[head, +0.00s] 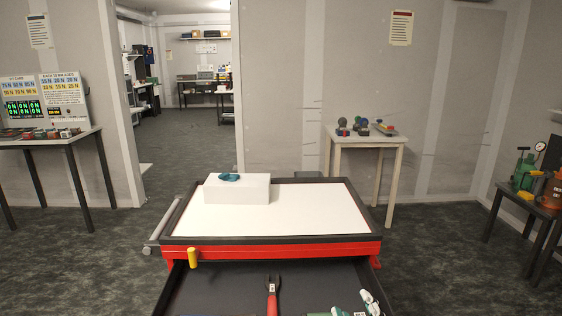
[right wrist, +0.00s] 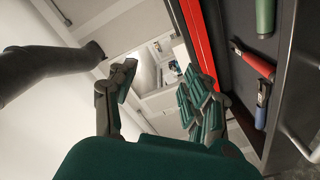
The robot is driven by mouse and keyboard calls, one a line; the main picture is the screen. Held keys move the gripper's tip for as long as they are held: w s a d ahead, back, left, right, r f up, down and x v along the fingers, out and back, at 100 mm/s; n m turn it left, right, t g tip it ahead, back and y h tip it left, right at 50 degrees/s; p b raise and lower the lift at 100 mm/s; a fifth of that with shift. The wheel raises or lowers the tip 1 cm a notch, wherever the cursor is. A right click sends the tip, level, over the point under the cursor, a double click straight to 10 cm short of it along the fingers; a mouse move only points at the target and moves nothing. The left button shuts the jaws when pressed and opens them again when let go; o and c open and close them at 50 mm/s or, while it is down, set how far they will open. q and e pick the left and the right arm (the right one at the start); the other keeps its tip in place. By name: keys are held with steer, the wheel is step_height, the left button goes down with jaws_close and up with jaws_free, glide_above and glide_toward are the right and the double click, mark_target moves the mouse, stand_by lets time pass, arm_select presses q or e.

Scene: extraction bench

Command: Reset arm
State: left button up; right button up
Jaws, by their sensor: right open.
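My right gripper (head: 370,302) shows at the lower right of the head view, over the open drawer (head: 215,290) of the red cart. In the right wrist view my right gripper (right wrist: 160,88) has its green and grey fingers spread wide, with nothing between them. My left gripper is in neither view. A red-handled tool (head: 271,297) lies in the drawer. The right wrist view shows a red tool (right wrist: 252,60), a blue-handled tool (right wrist: 262,105) and a green handle (right wrist: 264,17) in it, beside the fingers and apart from them.
The cart's white top (head: 300,215) holds a white box (head: 237,192) with a teal item (head: 229,177) on it. A yellow cylinder (head: 193,257) stands at the drawer's left. Tables stand left (head: 50,141), back right (head: 365,138) and far right (head: 530,205). Most of the white top is clear.

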steer(key=s+d+f+m+g+h, duration=0.1)
steer(key=s+d+f+m+g, duration=0.3)
steer(key=f, duration=0.3)
steer(key=s+d+f+m+g+h, duration=0.2)
steer(key=s+f+g, duration=0.2)
steer(key=s+f, duration=0.25)
steer(key=s+f+m+g+y, duration=0.1)
steer(key=s+f+m+g, duration=0.2)
steer(key=s, duration=0.4)
steer(key=s+f+g, duration=0.4)
steer(key=s+f, duration=0.1)
steer(key=s, duration=0.3)
step_height(320, 180, down, 26)
steer(key=g, duration=0.1)
steer(key=s+d+f+g, duration=0.1)
steer(key=s+d+f, duration=0.2)
steer(key=s+f, duration=1.3)
steer(key=shift+s+n, duration=0.3)
steer(key=shift+s, duration=0.4)
steer(key=shift+d+f, duration=0.1)
